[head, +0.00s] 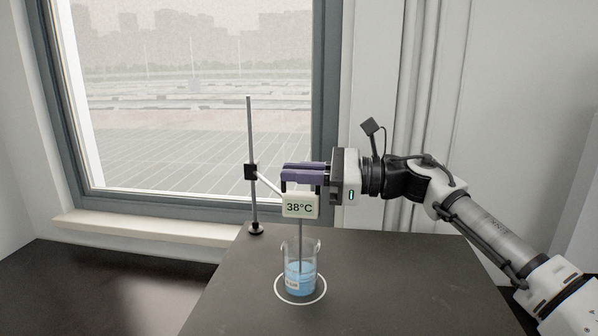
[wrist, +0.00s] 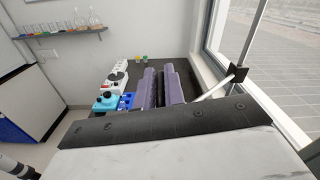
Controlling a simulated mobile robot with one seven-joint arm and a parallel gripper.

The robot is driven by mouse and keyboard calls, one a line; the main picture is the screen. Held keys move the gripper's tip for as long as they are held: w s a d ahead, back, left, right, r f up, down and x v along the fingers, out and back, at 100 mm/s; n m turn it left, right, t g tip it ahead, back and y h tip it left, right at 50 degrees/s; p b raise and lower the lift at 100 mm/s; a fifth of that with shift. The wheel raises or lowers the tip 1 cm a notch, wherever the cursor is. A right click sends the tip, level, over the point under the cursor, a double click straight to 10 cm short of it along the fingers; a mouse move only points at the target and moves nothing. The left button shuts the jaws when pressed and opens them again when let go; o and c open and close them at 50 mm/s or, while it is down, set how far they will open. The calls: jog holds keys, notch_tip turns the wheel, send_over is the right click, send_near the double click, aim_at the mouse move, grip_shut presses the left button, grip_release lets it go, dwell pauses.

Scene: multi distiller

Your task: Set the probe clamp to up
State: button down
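The black probe clamp (head: 251,171) sits partway up a thin upright rod (head: 250,130); it also shows in the wrist view (wrist: 238,73). A pale slanted arm (head: 270,185) runs from the clamp to a white readout box (head: 299,206) showing 38°C. A thin probe (head: 301,240) hangs from the box into a glass beaker (head: 312,250) of blue liquid. My gripper (head: 288,176) has purple fingers and is just above the readout box, right of the clamp. In the wrist view its fingers (wrist: 158,88) are close together with a narrow dark gap; whether they grip anything is unclear.
The beaker stands inside a white ring (head: 321,296) on the dark table (head: 410,275). The window (head: 190,100) is behind the rod. In the wrist view, white and blue bench devices (wrist: 112,88) stand beyond the fingers. The table right of the beaker is clear.

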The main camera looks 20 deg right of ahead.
jog(key=shift+r, duration=0.1)
jog(key=shift+r+b, duration=0.3)
jog(key=shift+r, duration=0.1)
notch_tip(320, 180, up, 13)
jog(key=p, duration=0.2)
jog(key=shift+d, duration=0.1)
jog(key=c, duration=1.9)
grip_release()
jog(key=o, duration=0.4)
jog(key=shift+f, duration=0.2)
